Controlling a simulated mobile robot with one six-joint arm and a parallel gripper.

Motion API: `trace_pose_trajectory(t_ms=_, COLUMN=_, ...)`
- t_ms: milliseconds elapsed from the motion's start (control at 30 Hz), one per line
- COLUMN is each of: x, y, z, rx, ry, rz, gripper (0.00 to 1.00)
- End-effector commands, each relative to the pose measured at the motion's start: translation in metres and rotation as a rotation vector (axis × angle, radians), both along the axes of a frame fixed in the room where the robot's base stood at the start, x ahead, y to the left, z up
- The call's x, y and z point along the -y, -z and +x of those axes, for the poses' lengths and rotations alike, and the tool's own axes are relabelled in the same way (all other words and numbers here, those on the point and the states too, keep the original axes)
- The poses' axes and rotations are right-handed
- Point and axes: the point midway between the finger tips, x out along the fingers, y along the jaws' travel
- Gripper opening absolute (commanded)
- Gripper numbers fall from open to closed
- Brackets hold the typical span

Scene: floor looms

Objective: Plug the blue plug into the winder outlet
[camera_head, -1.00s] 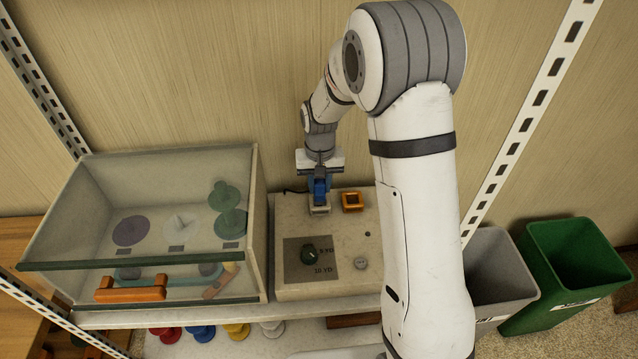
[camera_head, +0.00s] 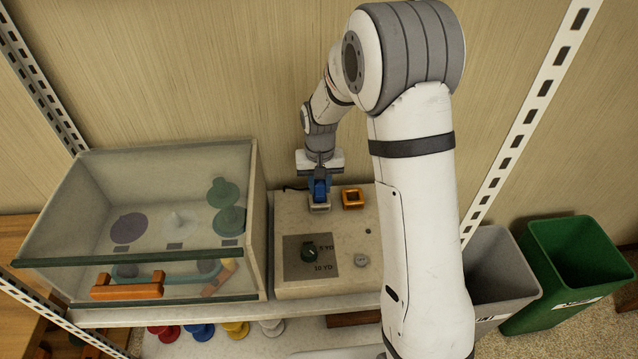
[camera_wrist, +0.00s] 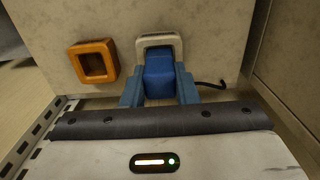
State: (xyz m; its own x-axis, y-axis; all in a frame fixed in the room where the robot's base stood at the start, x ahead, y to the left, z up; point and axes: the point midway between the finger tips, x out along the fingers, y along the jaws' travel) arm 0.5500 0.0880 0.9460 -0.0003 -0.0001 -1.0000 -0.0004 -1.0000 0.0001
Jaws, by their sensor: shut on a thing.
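The blue plug (camera_head: 320,187) is between the fingers of my gripper (camera_head: 319,196), which is shut on it. In the wrist view the plug (camera_wrist: 159,76) sits between the two blue fingers of my gripper (camera_wrist: 160,88). Its front end is at a whitish square outlet frame (camera_wrist: 158,41) on the beige box; in the head view this frame (camera_head: 319,207) is just below the plug. I cannot tell how deep the plug sits in it. A dark cord shows beside the fingers. An orange square outlet frame (camera_head: 352,198) is beside it and looks empty in the wrist view (camera_wrist: 93,62).
Grey (camera_head: 497,275) and green (camera_head: 566,275) bins stand right. Spools lie below.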

Motion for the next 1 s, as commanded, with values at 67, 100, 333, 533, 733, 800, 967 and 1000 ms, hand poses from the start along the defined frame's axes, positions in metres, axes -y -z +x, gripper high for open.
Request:
trace_pose_trajectory(t_ms=67, x=0.0, y=0.003, z=0.0, rx=0.0, ry=0.0, rz=0.0, gripper=0.0)
trace_pose_trajectory(t_ms=100, x=0.0, y=0.004, z=0.0, rx=0.0, ry=0.0, rz=0.0, gripper=0.0)
trace_pose_trajectory(t_ms=333, x=0.0, y=0.01, z=0.0, rx=0.0, ry=0.0, rz=0.0, gripper=0.0)
trace_pose_trajectory(t_ms=533, x=0.0, y=0.015, z=0.0, rx=0.0, ry=0.0, rz=0.0, gripper=0.0)
trace_pose_trajectory(t_ms=733, x=0.0, y=0.018, z=0.0, rx=0.0, ry=0.0, rz=0.0, gripper=0.28)
trace_pose_trajectory(t_ms=800, x=0.0, y=0.018, z=0.0, rx=0.0, ry=0.0, rz=0.0, gripper=0.34)
trace_pose_trajectory(t_ms=967, x=0.0, y=0.018, z=0.0, rx=0.0, ry=0.0, rz=0.0, gripper=0.47)
trace_pose_trajectory(t_ms=1000, x=0.0, y=0.018, z=0.0, rx=0.0, ry=0.0, rz=0.0, gripper=0.5)
